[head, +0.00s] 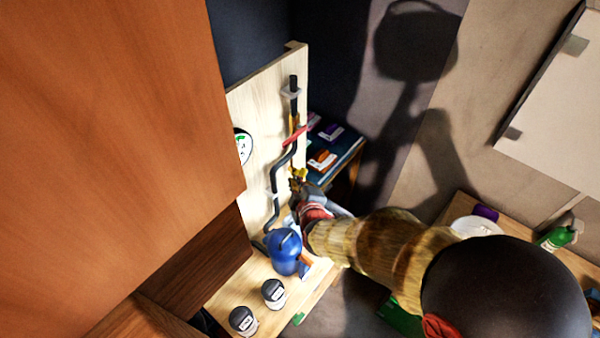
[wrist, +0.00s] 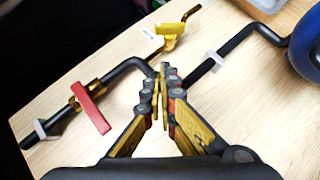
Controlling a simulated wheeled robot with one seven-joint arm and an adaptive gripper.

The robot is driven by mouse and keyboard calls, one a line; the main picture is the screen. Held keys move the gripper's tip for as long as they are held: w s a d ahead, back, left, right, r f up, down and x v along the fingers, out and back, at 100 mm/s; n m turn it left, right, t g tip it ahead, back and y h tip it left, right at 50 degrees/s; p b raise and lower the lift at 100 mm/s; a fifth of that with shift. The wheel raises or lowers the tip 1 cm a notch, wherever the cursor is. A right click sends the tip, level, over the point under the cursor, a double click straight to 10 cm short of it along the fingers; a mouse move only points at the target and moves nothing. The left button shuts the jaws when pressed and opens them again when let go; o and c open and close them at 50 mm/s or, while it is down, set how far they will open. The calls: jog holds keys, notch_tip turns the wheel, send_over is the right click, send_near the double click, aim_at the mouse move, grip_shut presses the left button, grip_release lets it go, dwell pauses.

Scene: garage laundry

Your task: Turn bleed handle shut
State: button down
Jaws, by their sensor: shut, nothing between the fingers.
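A dark pipe (head: 275,180) runs along the upright wooden board. A small brass-yellow valve with a yellow handle (wrist: 185,28), apparently the bleed handle, sits on a side branch; yellow parts also show at my gripper in the head view. A red bar handle (wrist: 90,108) on a brass body crosses the pipe; it also shows in the head view (head: 297,136). My gripper (wrist: 163,72) is shut and empty. In the wrist view its tips appear over the pipe, just below the yellow valve. I cannot tell whether they touch it.
A blue rounded vessel (head: 284,251) stands at the pipe's lower end. Two dark-lidded jars (head: 243,320) (head: 273,293) stand on the wooden bench. A large brown cabinet (head: 110,120) fills the left. White clips (wrist: 213,60) hold the pipe.

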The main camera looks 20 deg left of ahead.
aim_at(299, 172)
jog(key=x, duration=0.2)
jog(key=d+x, duration=0.1)
jog(key=x, duration=0.5)
jog(key=shift+w+d+f, duration=0.25)
jog(key=shift+d+f, duration=0.1)
jog(key=shift+f, duration=0.05)
jog(key=shift+w+d+f, duration=0.2)
jog(key=shift+w+f, duration=0.2)
jog(key=shift+w, duration=0.05)
jog(key=shift+a, duration=0.1)
